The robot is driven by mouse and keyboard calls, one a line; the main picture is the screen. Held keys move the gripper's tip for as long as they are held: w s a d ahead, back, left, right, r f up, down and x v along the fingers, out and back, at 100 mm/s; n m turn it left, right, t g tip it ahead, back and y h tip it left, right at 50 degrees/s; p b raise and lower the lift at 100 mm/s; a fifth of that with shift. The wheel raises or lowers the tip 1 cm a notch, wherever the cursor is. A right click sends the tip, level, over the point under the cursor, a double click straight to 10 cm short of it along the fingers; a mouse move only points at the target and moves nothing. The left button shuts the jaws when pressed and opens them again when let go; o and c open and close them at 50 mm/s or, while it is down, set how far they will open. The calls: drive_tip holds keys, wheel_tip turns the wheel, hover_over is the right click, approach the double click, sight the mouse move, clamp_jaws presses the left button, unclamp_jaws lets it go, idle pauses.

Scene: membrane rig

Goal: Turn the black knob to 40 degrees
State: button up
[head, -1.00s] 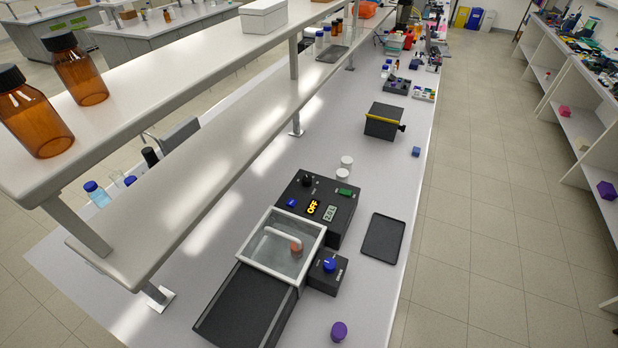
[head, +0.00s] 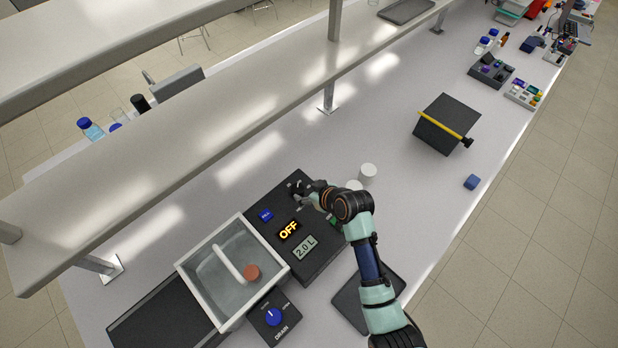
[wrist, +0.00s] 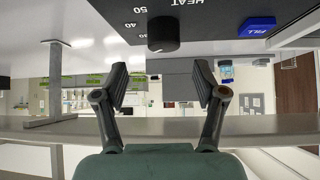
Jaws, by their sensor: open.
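The black knob (head: 299,184) stands on the black control box (head: 262,208), near its far corner, partly hidden by my gripper. In the wrist view the knob (wrist: 163,34) is beyond and above the fingertips, with a gap between. The scale by it reads HEAT, with 30, 40 and 50 visible. In the head view my gripper (head: 308,196) is close beside the knob.
The box has a blue FILL button (wrist: 256,27), an OFF display (head: 288,231) and a 2.0 L display (head: 305,246). A shelf (head: 150,185) overhangs the left.

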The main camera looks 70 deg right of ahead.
sight(298, 189)
drive_tip(key=x, duration=0.6)
drive_tip(key=shift+w+a+f, duration=0.2)
drive_tip(key=shift+w, duration=0.2)
drive_tip(key=shift+w+d+f, duration=0.3)
drive_tip(key=shift+f, duration=0.1)
drive_tip(key=c, duration=1.2)
